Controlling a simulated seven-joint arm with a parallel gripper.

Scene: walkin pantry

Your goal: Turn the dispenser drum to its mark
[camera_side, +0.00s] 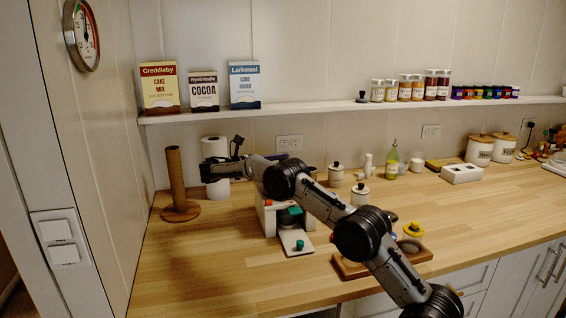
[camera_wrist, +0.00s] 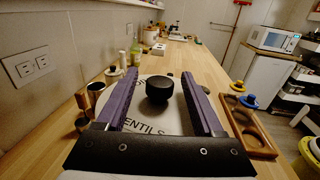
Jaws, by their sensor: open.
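The dispenser (camera_side: 269,222) is a white unit on the counter, left of centre in the side view, partly hidden behind my arm. Its drum (camera_wrist: 150,113) shows in the wrist view as a pale round face with dark lettering, partly reading "ENTILS", and a black knob (camera_wrist: 158,88) in the middle. My gripper (camera_wrist: 160,74) is open, with one purple finger left and one right of the knob. I cannot tell whether either finger touches it. The lower part of the drum face is hidden by my gripper's body. I cannot make out the mark.
A paper towel roll (camera_side: 216,150) and a wooden post on a base (camera_side: 178,186) stand to the left. A wooden tray (camera_wrist: 262,140) with yellow and blue knobs lies at the right in the wrist view. Canisters line the wall side. The front left counter is clear.

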